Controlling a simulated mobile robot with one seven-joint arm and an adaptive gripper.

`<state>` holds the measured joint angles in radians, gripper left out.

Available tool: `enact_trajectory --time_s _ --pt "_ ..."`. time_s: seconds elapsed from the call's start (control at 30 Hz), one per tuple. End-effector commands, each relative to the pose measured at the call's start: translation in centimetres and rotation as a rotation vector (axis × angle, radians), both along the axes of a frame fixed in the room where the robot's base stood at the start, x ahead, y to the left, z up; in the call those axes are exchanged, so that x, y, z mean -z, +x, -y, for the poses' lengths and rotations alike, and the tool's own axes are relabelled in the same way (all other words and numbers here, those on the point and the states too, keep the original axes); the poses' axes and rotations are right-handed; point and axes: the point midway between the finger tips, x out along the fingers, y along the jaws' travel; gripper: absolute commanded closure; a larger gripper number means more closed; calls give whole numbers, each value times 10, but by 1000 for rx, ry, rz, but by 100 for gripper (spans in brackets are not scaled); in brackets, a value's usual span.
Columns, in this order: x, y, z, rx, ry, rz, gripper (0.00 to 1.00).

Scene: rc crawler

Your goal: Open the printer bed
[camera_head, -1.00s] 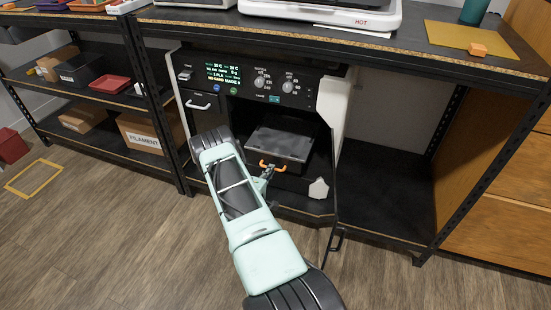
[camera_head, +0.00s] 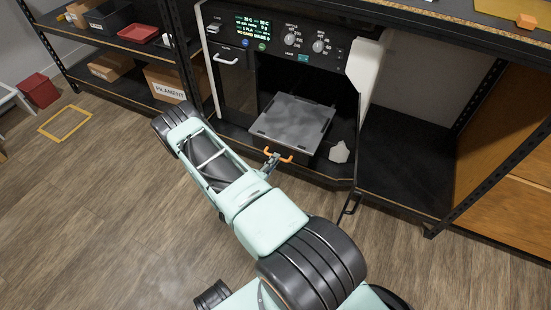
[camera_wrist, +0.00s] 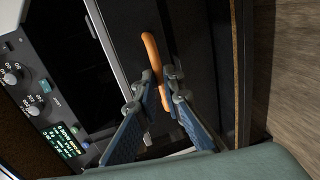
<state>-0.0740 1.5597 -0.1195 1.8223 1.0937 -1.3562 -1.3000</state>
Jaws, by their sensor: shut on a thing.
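The printer bed (camera_head: 290,120) is a grey plate on a dark drawer-like carriage in the printer's open chamber. It sticks out toward me, past the control panel's front. Its orange handle (camera_head: 288,159) is on the front face. My gripper (camera_head: 270,163) comes from the left front and is shut on the handle. In the wrist view, my blue-padded fingers (camera_wrist: 161,77) close around the lower part of the orange handle (camera_wrist: 150,48). The contact at the fingertips is small and partly hidden in the head view.
The control panel (camera_head: 285,38) with knobs is above the chamber. A pale lump (camera_head: 339,152) lies right of the bed on the printer's floor. A black table leg (camera_head: 196,70) stands left of the printer. The wooden floor (camera_head: 110,190) in front is largely clear.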

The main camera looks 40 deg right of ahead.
Motion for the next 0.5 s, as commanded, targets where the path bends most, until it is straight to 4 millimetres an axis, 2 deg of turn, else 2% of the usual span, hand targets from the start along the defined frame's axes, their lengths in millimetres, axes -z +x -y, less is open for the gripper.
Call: enact_trajectory --time_s 0.17,0.2,0.3,0.33,0.5 --pt "-1 1 0 -1 -2 3 100" --pt "-1 1 0 -1 -2 3 88" --pt "-1 1 0 -1 -1 2 76" --pt "-1 1 0 -1 -1 2 74" --pt "0 1 0 0 0 1 74"
